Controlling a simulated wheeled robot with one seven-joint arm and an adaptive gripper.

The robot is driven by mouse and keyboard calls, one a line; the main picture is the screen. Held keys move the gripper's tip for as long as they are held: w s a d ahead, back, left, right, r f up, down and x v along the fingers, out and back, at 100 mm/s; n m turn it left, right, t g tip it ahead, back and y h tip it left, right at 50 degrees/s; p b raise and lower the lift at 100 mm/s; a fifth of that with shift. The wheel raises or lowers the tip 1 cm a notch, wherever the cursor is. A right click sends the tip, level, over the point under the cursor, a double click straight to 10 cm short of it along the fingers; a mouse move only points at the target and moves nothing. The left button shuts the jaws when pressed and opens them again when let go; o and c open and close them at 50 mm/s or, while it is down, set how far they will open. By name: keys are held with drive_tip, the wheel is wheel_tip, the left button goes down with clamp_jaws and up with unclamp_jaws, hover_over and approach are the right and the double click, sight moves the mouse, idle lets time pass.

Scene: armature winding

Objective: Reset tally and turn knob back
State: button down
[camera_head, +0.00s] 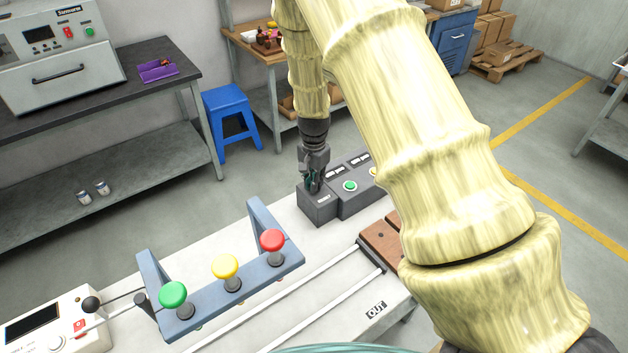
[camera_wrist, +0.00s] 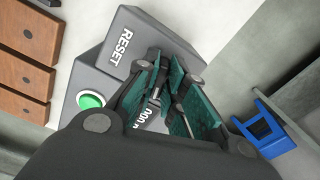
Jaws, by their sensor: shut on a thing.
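A dark grey box (camera_head: 318,208) stands at the far end of the white bench, and my gripper (camera_head: 313,186) reaches down onto its top. I cannot tell which way the knob is turned.
A panel with a green button (camera_head: 350,186) adjoins the box; the button also shows in the wrist view (camera_wrist: 91,100). Brown wooden blocks (camera_head: 381,240) lie right of the rails.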

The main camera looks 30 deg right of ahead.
drive_tip(key=shift+w+r+m, duration=0.1)
drive_tip(key=shift+w+m, duration=0.05)
drive_tip(key=shift+m, duration=0.95)
drive_tip(key=c, duration=1.5)
unclamp_jaws()
wheel_tip(320, 180, up, 12)
drive_tip(key=shift+a, duration=0.1)
